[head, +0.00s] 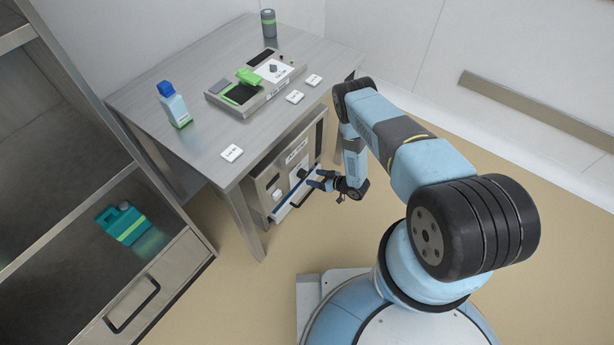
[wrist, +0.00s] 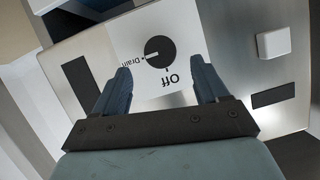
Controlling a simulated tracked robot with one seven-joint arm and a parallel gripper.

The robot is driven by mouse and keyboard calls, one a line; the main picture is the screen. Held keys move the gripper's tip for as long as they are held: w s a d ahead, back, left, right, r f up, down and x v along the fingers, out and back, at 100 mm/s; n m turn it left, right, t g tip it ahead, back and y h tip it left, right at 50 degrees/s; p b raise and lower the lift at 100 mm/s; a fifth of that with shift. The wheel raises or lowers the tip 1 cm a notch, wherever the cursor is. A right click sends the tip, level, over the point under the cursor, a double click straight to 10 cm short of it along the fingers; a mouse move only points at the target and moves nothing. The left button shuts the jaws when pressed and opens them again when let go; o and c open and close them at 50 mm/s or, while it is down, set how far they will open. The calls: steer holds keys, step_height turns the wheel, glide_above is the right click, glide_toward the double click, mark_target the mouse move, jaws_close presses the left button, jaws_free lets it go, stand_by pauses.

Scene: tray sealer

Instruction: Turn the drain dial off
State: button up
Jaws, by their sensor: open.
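The drain dial (wrist: 158,52) is a round black knob on a white plate on the front of the cabinet under the table. Its white pointer mark faces the dot beside the word "Drain"; the word "Off" is printed on another side of it. My gripper (wrist: 162,70) is open, with its two blue-grey fingers apart. In the wrist view the dial shows between and slightly beyond the fingertips, and nothing is between the fingers. In the head view my gripper (head: 319,180) is close in front of the cabinet face; whether it touches the dial cannot be told.
A white square button (wrist: 273,43) and dark slots are on the same panel. On the table (head: 190,105) stand a tray sealer (head: 220,99), a blue-capped bottle (head: 174,107) and a grey canister (head: 268,24). A shelf with a teal jug (head: 122,224) is at left. Floor in front is clear.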

mark_target(305, 176)
steer(key=shift+x, duration=2.85)
steer(key=shift+c, duration=0.4)
steer(key=c, duration=1)
steer(key=shift+d, duration=0.1)
